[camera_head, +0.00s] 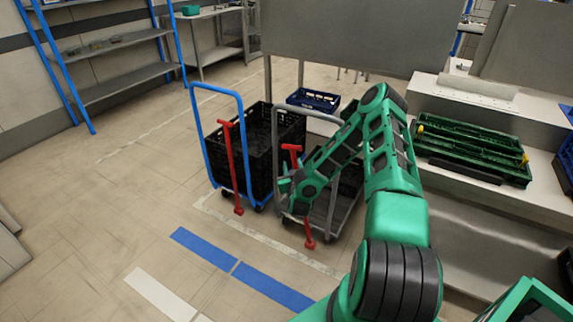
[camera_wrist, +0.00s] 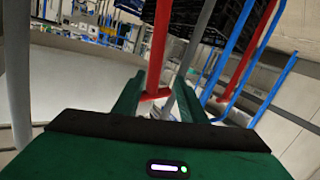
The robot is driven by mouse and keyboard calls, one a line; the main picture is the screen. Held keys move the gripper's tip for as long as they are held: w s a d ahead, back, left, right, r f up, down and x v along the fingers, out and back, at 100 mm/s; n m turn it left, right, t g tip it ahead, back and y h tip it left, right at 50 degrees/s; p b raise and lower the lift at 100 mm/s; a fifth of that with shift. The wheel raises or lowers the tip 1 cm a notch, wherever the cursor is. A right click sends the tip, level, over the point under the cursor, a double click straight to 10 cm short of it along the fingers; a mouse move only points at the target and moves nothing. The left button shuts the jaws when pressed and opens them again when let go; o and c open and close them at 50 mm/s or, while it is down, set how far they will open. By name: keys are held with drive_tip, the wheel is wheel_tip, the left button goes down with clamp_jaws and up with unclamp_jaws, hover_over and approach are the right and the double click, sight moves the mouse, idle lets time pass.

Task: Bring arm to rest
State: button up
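My green arm reaches out over the floor in the head view, bent at the elbow. Its end, my gripper (camera_head: 286,188), is low beside the grey-framed cart (camera_head: 276,125) and its red handle (camera_head: 296,165). In the wrist view my gripper (camera_wrist: 158,100) has its two green fingers spread apart. A red bar (camera_wrist: 159,50) with a crosspiece and a grey pole show in the gap between them. I cannot tell how far beyond the fingertips they are. No held object shows. In the head view the fingertips are small and partly hidden by the cart frame.
A blue-framed cart (camera_head: 210,165) with black crates (camera_head: 258,150) stands left of the grey one. A blue crate (camera_head: 314,99) is behind. Green crates (camera_head: 470,150) lie on the counter at right. Shelving (camera_head: 120,82) stands back left. The floor at left is clear.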

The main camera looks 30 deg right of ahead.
drive_tip(key=a+r+n+g+y, duration=0.3)
drive_tip(key=a+r+n+y, duration=0.15)
drive_tip(key=a+r, duration=0.65)
drive_tip(key=s+a+r+g+y, duration=0.1)
drive_tip(key=s+a+r+g, duration=0.25)
drive_tip(key=s+r, duration=0.5)
drive_tip(key=s+a+r+g+y, duration=0.15)
drive_tip(key=s+a+r, duration=0.25)
drive_tip(key=s+r, duration=0.45)
drive_tip(key=s+a+r+m+g, duration=0.1)
drive_tip(key=s+a+r+g, duration=0.15)
drive_tip(key=s, duration=1.05)
drive_tip(key=s+d+m+g, duration=0.2)
drive_tip(key=s+d, duration=0.3)
drive_tip(key=s, duration=0.3)
drive_tip(key=s+d+f+m+g+y, duration=0.1)
drive_tip(key=s+d+m, duration=0.3)
drive_tip(key=s, duration=0.4)
drive_tip(key=shift+d+g, duration=0.65)
drive_tip(key=shift+d, duration=0.05)
